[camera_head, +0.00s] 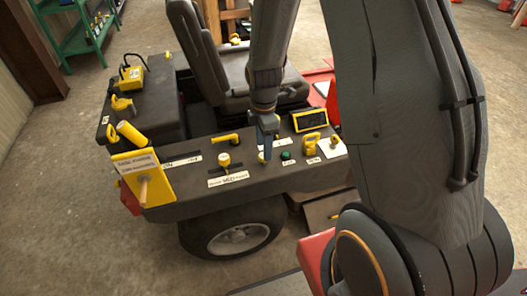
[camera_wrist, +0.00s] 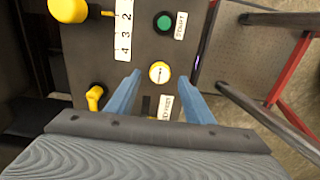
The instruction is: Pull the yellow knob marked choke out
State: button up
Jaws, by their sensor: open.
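The choke knob (camera_wrist: 159,72) is a small round knob with a pale face and yellow rim, on the dark panel in the wrist view. A white label (camera_wrist: 165,106) sits below it, partly covered and hard to read. My gripper (camera_wrist: 157,82) is open, with one blue finger on each side of the knob and a visible gap to it. In the head view my gripper (camera_head: 266,148) points down at the panel and hides most of the knob.
A green START button (camera_wrist: 164,22) is close above the knob in the wrist view. A large yellow knob (camera_wrist: 68,8) and a yellow handle (camera_wrist: 95,97) are to the left. In the head view a yellow knob (camera_head: 224,160) stands left of my gripper. The seat (camera_head: 245,70) is behind.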

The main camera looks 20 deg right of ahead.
jog(key=shift+f, duration=1.55)
